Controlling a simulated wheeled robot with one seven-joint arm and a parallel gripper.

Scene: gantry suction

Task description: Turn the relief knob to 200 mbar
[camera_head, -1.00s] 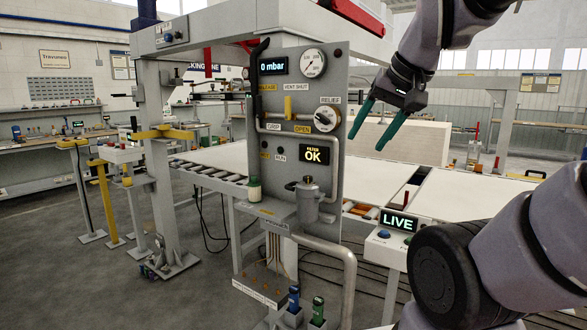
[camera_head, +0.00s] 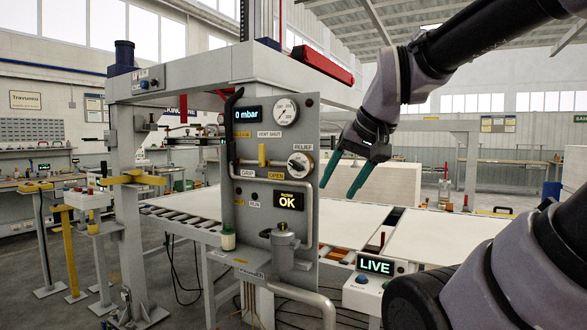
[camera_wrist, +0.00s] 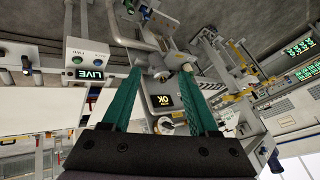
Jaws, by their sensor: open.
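The relief knob (camera_head: 301,162) is a round dial with a dark and pale handle, on the right side of the grey panel (camera_head: 245,200), under a RELIEF label. Its scale marks are too small to read. A display (camera_head: 247,115) at the panel's top reads 0 mbar, and a round gauge (camera_head: 285,111) sits beside it. My gripper (camera_head: 341,192) has two green fingers spread open and empty, to the right of the knob and apart from it. In the wrist view my open fingers (camera_wrist: 161,92) point toward the panel, and the knob (camera_wrist: 166,128) shows upside down between them.
A yellow lever (camera_head: 262,155) stands left of the knob. A grey pipe (camera_head: 317,185) runs along the panel's right edge. An OK display (camera_head: 288,200) is below the knob. A LIVE box (camera_head: 372,267) stands lower right. Open air lies between my gripper and the panel.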

